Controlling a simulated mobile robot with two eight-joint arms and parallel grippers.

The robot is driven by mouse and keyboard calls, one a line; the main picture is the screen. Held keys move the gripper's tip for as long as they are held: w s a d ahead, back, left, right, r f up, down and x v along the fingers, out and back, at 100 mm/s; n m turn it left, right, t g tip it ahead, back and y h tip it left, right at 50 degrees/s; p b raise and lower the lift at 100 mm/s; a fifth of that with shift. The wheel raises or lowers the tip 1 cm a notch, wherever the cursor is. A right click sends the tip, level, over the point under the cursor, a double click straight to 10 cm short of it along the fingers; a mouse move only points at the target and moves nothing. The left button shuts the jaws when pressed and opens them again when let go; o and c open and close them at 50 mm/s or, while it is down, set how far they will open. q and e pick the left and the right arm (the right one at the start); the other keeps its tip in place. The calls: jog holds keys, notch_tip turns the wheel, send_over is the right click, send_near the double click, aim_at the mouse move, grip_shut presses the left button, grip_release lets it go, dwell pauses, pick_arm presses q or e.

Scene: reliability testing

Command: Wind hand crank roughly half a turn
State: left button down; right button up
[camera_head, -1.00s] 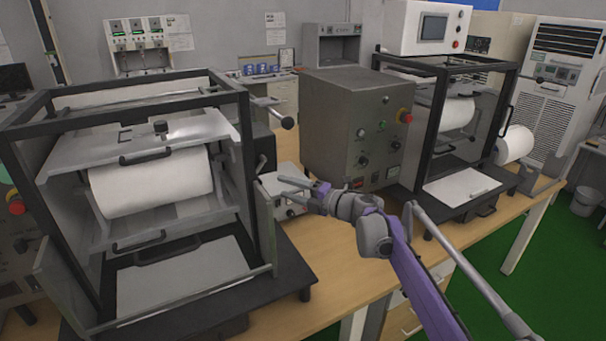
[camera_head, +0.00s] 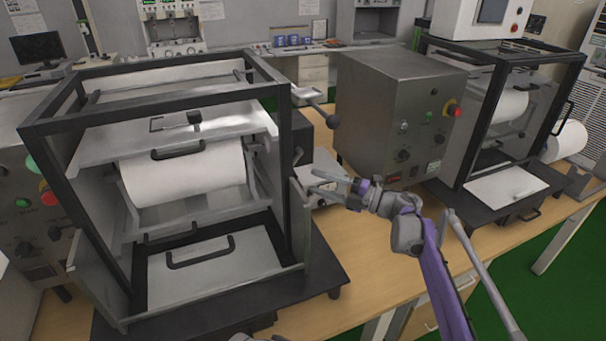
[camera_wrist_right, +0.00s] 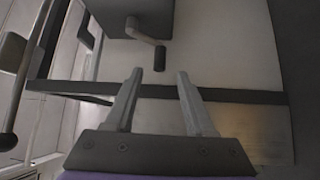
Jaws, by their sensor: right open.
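The hand crank (camera_wrist_right: 143,33) shows in the right wrist view as a grey arm on a dark housing, ending in a short dark grip (camera_wrist_right: 160,58). In the head view the crank seems to be the small dark piece (camera_head: 298,156) on the right side of the left machine (camera_head: 283,190), though it is too small to be sure. My right gripper (camera_head: 316,180) is open and empty beside that side. In the right wrist view its spread fingertips (camera_wrist_right: 160,76) point toward the grip, which lies ahead between them; contact cannot be told.
A lever with a dark knob (camera_head: 333,121) sticks out above my right gripper. A grey control box (camera_head: 390,120) stands close behind it, and a small light-coloured unit (camera_head: 322,165) sits on the bench. A second framed machine (camera_head: 487,190) stands at right. Bare wood (camera_head: 350,255) lies in front.

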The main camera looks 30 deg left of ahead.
jog(key=a, duration=0.6)
jog(key=shift+s+r+p, duration=0.15)
jog(key=shift+r+p, duration=0.1)
jog(key=shift+p, duration=0.1)
jog(key=shift+c, duration=0.2)
grip_shut()
